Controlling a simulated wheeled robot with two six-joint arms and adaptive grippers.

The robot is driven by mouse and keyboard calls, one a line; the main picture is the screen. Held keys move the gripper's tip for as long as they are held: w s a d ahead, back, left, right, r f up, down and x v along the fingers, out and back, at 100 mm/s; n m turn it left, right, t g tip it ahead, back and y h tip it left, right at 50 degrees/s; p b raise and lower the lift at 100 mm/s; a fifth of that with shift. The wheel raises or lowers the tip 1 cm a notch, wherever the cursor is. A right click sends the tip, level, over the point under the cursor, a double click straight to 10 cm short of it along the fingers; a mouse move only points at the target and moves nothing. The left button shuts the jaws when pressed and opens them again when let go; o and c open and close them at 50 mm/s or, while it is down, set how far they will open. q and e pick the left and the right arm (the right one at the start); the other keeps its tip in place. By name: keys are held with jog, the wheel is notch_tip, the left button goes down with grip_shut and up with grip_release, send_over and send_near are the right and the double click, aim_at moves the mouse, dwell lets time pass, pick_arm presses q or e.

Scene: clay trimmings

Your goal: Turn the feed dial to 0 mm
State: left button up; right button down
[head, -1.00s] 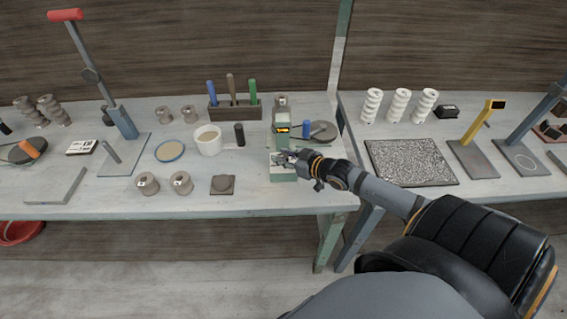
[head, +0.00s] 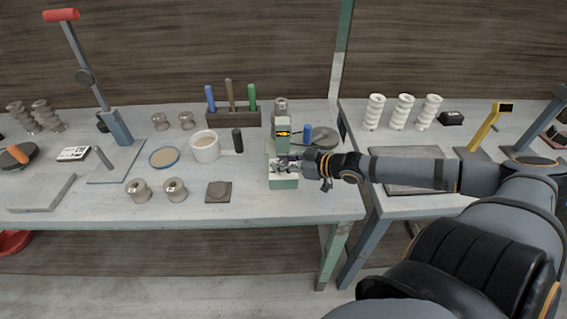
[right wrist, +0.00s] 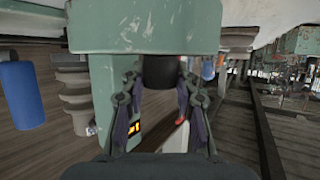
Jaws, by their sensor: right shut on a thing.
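The green feed machine (head: 284,183) stands near the right end of the left bench. Its upright carries a small dark display with yellow marks (head: 283,134), too small to read. My right gripper (head: 292,160) reaches in from the right at the machine's front. In the right wrist view the machine's green body (right wrist: 145,25) fills the top. A dark round knob (right wrist: 159,70), apparently the feed dial, sits between my right fingers, which are shut on it. Its scale does not show. My left gripper is not in view.
A blue-handled tool (head: 308,135) and a grey disc (head: 328,139) stand close right of the machine. The bench's front strip is mostly clear.

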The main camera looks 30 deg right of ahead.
jog(key=c, duration=1)
grip_release()
